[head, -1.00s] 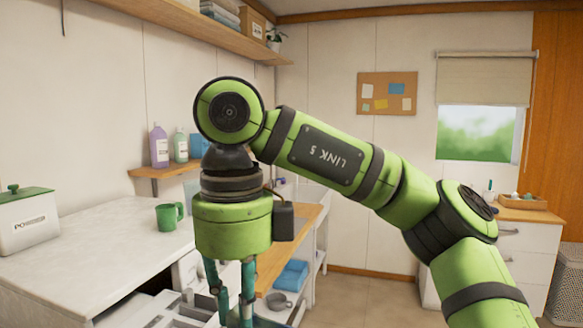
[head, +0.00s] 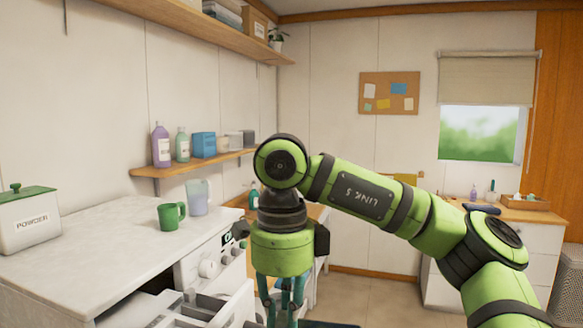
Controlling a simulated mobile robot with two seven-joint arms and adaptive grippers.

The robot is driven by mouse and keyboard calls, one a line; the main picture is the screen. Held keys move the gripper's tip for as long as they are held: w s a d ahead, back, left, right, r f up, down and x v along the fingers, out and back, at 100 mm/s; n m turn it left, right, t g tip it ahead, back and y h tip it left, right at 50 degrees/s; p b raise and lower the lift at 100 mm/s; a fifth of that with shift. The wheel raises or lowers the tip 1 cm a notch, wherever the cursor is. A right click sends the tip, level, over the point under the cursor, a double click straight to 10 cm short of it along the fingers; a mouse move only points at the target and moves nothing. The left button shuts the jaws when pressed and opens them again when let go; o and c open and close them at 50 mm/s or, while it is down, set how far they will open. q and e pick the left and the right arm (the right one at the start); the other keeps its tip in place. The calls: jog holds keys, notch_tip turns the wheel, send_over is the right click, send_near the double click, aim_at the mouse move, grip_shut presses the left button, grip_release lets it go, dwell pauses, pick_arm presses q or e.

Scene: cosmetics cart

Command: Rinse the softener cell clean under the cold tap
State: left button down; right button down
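My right gripper (head: 282,308) points down at the bottom edge of the head view, just right of the open washer drawer. Its teal fingers show partly, but the frame edge cuts off the tips, so I cannot tell whether it is open or holds anything. The drawer (head: 193,312) of the white washing machine (head: 205,262) is pulled out, with compartments inside. I cannot make out the softener cell for certain. No tap or running water can be made out. My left gripper is not in view.
A green mug (head: 171,216), a translucent jug (head: 198,198) and a powder box (head: 29,220) stand on the white counter (head: 110,252). A wall shelf (head: 190,163) holds bottles and boxes. A white cabinet (head: 530,262) stands at the back right. Bare floor (head: 372,296) shows centre right.

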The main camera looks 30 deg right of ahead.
notch_tip(320, 180, down, 20)
jog(key=w+a+n, duration=0.1)
jog(key=a+n, duration=0.1)
jog(key=n, duration=1.8)
jog(key=s+a+f+n+b, duration=0.1)
jog(key=a+f+n+b, duration=0.1)
jog(key=a, duration=0.5)
jog(key=s+a+f+n+b, duration=0.2)
jog(key=a+f+n+b, duration=0.1)
jog(key=a+f+n, duration=0.2)
jog(key=shift+s+a+f+b, duration=0.35)
jog(key=shift+a+f, duration=0.2)
jog(key=shift+a, duration=0.55)
